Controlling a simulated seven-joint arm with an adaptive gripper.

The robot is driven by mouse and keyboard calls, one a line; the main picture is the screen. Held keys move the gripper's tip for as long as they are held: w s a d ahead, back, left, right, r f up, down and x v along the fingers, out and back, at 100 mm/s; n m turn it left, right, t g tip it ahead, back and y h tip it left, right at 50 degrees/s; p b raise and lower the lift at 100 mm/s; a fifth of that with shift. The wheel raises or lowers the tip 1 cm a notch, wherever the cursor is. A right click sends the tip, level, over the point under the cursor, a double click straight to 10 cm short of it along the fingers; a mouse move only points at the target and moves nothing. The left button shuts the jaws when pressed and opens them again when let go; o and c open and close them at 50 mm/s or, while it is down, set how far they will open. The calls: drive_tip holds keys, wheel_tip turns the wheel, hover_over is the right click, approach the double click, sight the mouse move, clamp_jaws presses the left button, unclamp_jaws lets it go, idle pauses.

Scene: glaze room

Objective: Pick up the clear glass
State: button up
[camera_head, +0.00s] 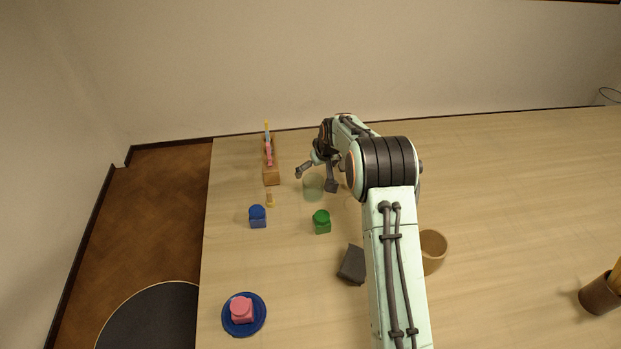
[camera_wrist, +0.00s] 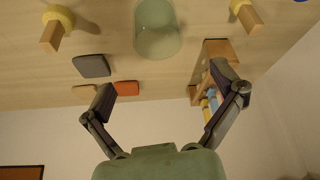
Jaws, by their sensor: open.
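The clear glass (camera_head: 313,190) is a pale greenish see-through cup on the table, just below my gripper (camera_head: 315,178) in the head view. The gripper's fingers are spread apart, one on each side above the glass. In the wrist view the glass (camera_wrist: 157,40) is at the top centre, beyond my open fingertips (camera_wrist: 164,84). Nothing is between the fingers, and I see no contact with the glass. Part of the glass is cut off by the top edge of the wrist view.
A wooden rack (camera_head: 271,174) with coloured pieces stands left of the glass. Near it are a small yellow-and-wood piece (camera_head: 270,200), a blue block (camera_head: 257,217) and a green block (camera_head: 321,223). A dark grey block (camera_head: 352,266) and tan cup (camera_head: 434,246) stand nearer.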

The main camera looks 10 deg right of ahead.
sight(313, 184)
drive_tip(key=x, duration=0.5)
drive_tip(key=s+x, duration=0.1)
drive_tip(key=x, duration=0.1)
drive_tip(key=shift+w+d+f, duration=0.1)
drive_tip(key=shift+w+f, duration=0.1)
drive_tip(key=shift+f, duration=0.4)
drive_tip(key=shift+c, duration=0.3)
drive_tip(key=c, duration=1.3)
